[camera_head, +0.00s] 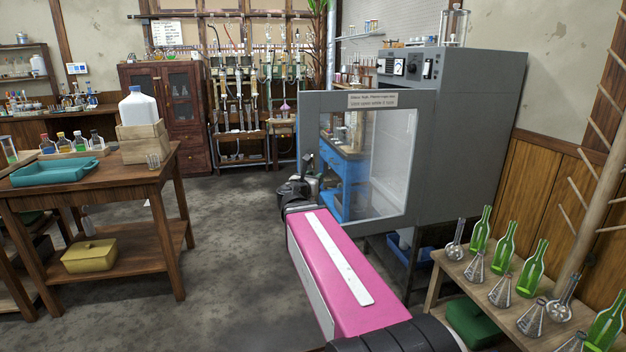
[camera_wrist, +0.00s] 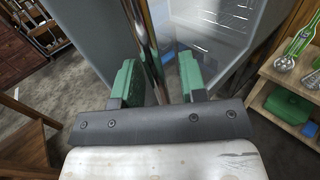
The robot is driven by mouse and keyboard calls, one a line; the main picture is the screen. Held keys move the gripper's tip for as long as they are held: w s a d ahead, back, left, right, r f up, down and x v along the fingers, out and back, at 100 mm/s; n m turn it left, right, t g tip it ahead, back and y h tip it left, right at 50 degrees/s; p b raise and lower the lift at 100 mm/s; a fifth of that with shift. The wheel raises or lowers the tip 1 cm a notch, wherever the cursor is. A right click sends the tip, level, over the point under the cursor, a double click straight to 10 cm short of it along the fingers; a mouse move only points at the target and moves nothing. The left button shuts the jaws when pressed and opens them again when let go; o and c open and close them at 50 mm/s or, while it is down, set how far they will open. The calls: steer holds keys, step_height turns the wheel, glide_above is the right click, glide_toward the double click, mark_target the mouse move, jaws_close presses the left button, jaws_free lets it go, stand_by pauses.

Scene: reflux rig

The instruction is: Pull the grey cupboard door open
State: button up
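The grey cupboard (camera_head: 470,140) stands right of centre in the head view. Its grey door (camera_head: 425,150), with a glass window and a label strip, stands out to the left from the body and looks ajar. My gripper (camera_head: 293,192) is at the door's lower left edge, partly hidden behind my pink arm link. In the wrist view, a shiny upright bar handle (camera_wrist: 142,35) passes between the green fingers of my gripper (camera_wrist: 160,80). A gap shows between the bar and the right finger; contact with the left finger is unclear.
A low wooden bench (camera_head: 445,262) with green bottles and flasks stands close on the right. A wooden table (camera_head: 170,160) with a teal tray (camera_head: 55,171) is on the left. The grey floor (camera_head: 225,240) between them is clear. A blue cart (camera_head: 340,170) shows beyond the door.

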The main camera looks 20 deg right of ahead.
mark_target(313, 167)
step_height(313, 167, up, 4)
steer(key=shift+r, duration=0.2)
steer(key=s+a+r, duration=0.4)
steer(key=a+r, duration=0.2)
steer(key=a, duration=0.5)
steer(key=shift+r, duration=0.3)
steer(key=shift+s, duration=0.1)
